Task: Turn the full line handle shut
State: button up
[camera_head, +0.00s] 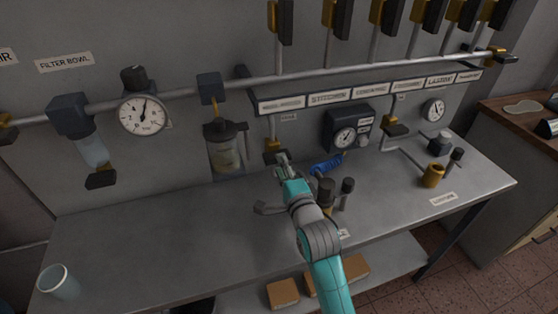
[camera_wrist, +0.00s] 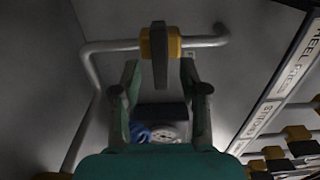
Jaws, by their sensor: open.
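A valve with a yellow body (camera_wrist: 174,43) and a dark handle (camera_wrist: 159,62) is straight ahead in the wrist view, on a bent grey pipe. In the head view the same yellow valve (camera_head: 272,146) sits below the label rail, largely beside my fingers. My gripper (camera_head: 282,160) is open there; in the wrist view its two fingers (camera_wrist: 160,84) stand on either side of the dark handle, with gaps showing. Whether they touch it cannot be told. A small wall label (camera_head: 288,117) near this pipe is too small to read.
A gauge box (camera_head: 349,130) and a blue coiled hose (camera_head: 327,165) are right of my gripper. A filter bowl with a dark bracket (camera_head: 223,150) is left. Dark upright fittings (camera_head: 347,187) stand near my wrist. The bench's left part (camera_head: 150,230) is largely clear, with a cup (camera_head: 58,282).

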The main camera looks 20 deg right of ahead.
jog(key=s, duration=0.8)
jog(key=shift+s, duration=0.15)
jog(key=shift+s, duration=0.1)
